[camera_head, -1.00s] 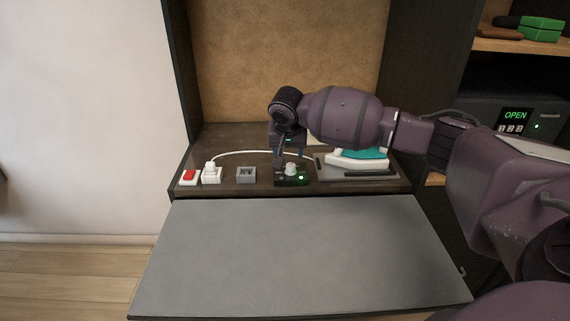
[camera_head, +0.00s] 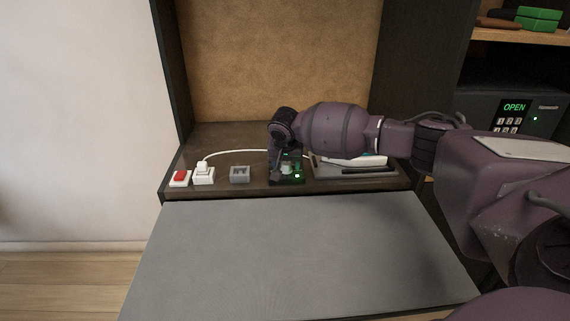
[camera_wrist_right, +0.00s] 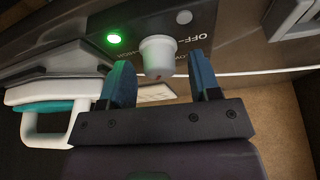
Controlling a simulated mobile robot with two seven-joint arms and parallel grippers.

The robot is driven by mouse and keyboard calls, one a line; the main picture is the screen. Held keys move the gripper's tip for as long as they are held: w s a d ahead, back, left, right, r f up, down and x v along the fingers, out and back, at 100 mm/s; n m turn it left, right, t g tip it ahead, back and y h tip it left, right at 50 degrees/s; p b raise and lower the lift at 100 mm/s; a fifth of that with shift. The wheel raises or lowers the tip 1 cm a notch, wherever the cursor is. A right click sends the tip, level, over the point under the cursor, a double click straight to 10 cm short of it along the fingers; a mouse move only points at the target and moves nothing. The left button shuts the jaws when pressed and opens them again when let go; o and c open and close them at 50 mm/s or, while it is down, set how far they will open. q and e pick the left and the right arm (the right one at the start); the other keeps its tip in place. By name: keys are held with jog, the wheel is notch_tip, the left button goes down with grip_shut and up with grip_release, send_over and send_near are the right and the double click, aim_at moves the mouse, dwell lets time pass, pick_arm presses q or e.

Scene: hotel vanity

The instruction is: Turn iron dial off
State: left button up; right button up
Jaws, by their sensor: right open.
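The iron dial is a white knob (camera_wrist_right: 157,57) on a dark control box (camera_head: 290,180) with a lit green light (camera_wrist_right: 114,39). In the right wrist view, an "OFF" label (camera_wrist_right: 188,34) is printed to the right of the knob. My right gripper (camera_wrist_right: 160,68) is open, with one blue finger on each side of the knob and visible gaps to it. In the head view my right gripper (camera_head: 286,168) is over the box and partly hides the knob. The iron (camera_head: 365,160) lies to the right, mostly behind my arm; its teal part shows in the wrist view (camera_wrist_right: 42,107).
To the left on the wooden counter are a grey block (camera_head: 239,175), a white plug on a socket (camera_head: 203,175) and a red switch (camera_head: 180,177). A white cord (camera_head: 235,153) runs behind. A grey panel (camera_head: 290,250) lies in front. A safe reading "OPEN" (camera_head: 514,107) stands right.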

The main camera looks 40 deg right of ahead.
pick_arm(q)
jog(key=shift+w+r, duration=0.25)
jog(key=shift+w, duration=0.15)
pick_arm(e)
jog(key=shift+f, duration=0.1)
